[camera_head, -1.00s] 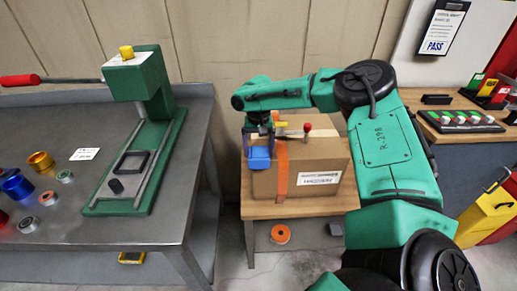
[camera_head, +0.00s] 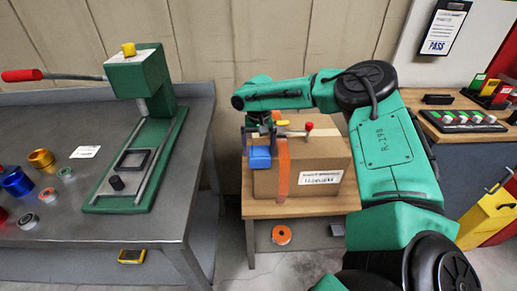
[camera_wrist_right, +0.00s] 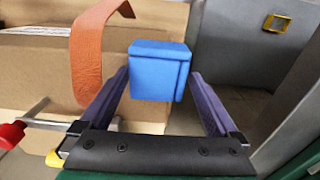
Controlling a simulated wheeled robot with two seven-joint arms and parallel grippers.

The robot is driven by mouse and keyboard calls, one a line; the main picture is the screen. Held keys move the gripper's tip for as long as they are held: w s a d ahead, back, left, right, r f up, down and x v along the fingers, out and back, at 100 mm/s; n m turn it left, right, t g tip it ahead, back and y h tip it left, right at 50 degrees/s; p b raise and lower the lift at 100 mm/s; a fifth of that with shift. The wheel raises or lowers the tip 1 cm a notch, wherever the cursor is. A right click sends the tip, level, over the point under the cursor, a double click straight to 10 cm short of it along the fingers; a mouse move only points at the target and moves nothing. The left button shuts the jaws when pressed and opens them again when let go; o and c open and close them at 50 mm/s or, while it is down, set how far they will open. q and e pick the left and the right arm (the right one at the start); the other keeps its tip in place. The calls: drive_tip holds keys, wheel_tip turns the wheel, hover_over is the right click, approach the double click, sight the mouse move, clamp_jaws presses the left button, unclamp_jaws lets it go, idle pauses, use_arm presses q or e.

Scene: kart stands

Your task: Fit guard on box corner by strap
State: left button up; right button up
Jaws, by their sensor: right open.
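A cardboard box (camera_head: 325,165) sits on a small wooden stand. An orange strap (camera_head: 283,172) runs down its front; the wrist view shows the strap (camera_wrist_right: 88,55) left of the guard. The blue corner guard (camera_head: 260,158) is at the box's left front corner, beside the strap; whether it is seated on the edge is unclear. My right gripper (camera_head: 260,138) is just above the guard. In the right wrist view its purple fingers (camera_wrist_right: 158,88) are apart, with the blue guard (camera_wrist_right: 158,70) between or just beyond their tips. My left gripper is out of view.
A red-knobbed tool (camera_head: 308,128) is at the box top. An orange roll (camera_head: 282,235) lies below the stand (camera_head: 300,209). A metal bench (camera_head: 150,229) with a green press (camera_head: 140,75) stands at left. A wooden-topped bench (camera_head: 455,133) is at right.

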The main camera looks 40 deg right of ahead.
sight(260, 152)
drive_tip(key=shift+s+f, duration=0.45)
drive_tip(key=shift+f, duration=0.15)
drive_tip(key=shift+r, duration=0.15)
drive_tip(key=shift+r+p, duration=0.45)
drive_tip(key=shift+p, duration=0.3)
wheel_tip(260, 152, up, 12)
drive_tip(key=shift+w+d+b, duration=0.2)
drive_tip(key=shift+w+b, duration=0.2)
drive_tip(key=shift+r, duration=0.1)
